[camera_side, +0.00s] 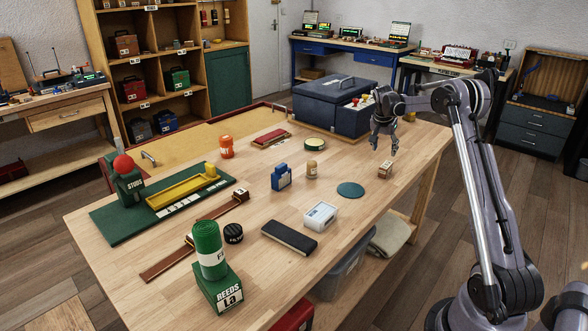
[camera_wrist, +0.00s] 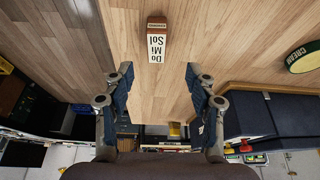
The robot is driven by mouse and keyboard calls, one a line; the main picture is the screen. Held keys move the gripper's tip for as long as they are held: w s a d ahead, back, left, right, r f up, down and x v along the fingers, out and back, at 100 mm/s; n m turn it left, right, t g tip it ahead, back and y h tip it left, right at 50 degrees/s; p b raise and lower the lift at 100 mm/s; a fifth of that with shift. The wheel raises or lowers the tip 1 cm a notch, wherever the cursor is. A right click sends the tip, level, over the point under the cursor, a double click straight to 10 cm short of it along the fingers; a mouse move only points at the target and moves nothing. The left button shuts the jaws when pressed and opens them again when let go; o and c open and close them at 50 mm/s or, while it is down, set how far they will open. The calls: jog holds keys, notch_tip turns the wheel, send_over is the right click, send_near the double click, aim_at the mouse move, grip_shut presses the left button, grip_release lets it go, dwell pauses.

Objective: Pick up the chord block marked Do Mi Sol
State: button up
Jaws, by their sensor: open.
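The chord block (camera_wrist: 157,40) lies on the wooden table, with a white label reading Do Mi Sol and a brown end. In the side view it is a small wooden block (camera_side: 385,169) near the table's right edge. My gripper (camera_side: 384,149) hangs above the block with its fingers spread and nothing between them. In the wrist view my gripper (camera_wrist: 157,74) shows both fingers wide apart, and the block appears beyond the fingertips, roughly centred between them. No contact shows.
A teal disc (camera_side: 351,189) lies left of the block. A white box (camera_side: 320,216) and black bar (camera_side: 289,238) lie nearer the front. A dark blue case (camera_side: 322,102) stands at the back. A round green tin marked CREAM (camera_wrist: 304,57) lies at the wrist view's right.

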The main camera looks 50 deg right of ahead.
aim_at(386, 165)
jog(key=x, duration=1.1)
jog(key=shift+s+d, duration=0.2)
jog(key=shift+s, duration=0.05)
grip_shut()
